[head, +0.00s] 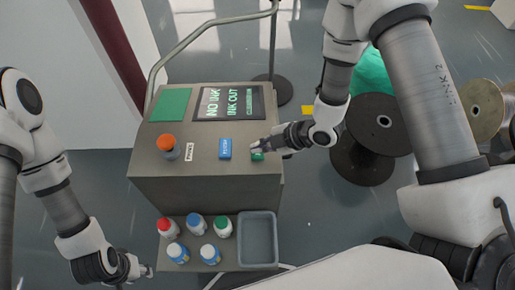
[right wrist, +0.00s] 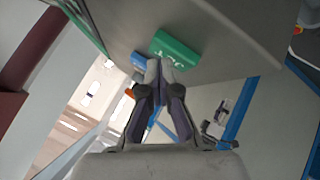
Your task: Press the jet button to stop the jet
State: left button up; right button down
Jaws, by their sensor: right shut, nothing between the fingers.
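The green jet button (head: 257,156) is on the right side of the grey console's top, partly covered by my right gripper in the head view. In the right wrist view the green button (right wrist: 178,49) shows white lettering and lies just beyond the fingertips. My right gripper (head: 256,148) is shut and empty, its tips at the button; I cannot tell whether they touch it. The shut fingers also show in the right wrist view (right wrist: 160,68). My left gripper (head: 148,270) hangs low at the left, beside the bottle shelf, too small to read.
The console (head: 205,185) also carries a blue button (head: 225,148), an orange knob (head: 166,143), a green panel (head: 171,105) and a screen (head: 229,104) reading "NO INK" and "INK OUT". Several bottles (head: 195,226) and a grey bin (head: 258,241) stand in front. A dark spool (head: 378,124) is at right.

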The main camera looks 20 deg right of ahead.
jog(key=shift+r+p, duration=0.4)
jog(key=shift+r, duration=0.3)
notch_tip(320, 180, up, 5)
jog(key=p, duration=0.4)
jog(key=shift+r, duration=0.1)
dwell(0.5)
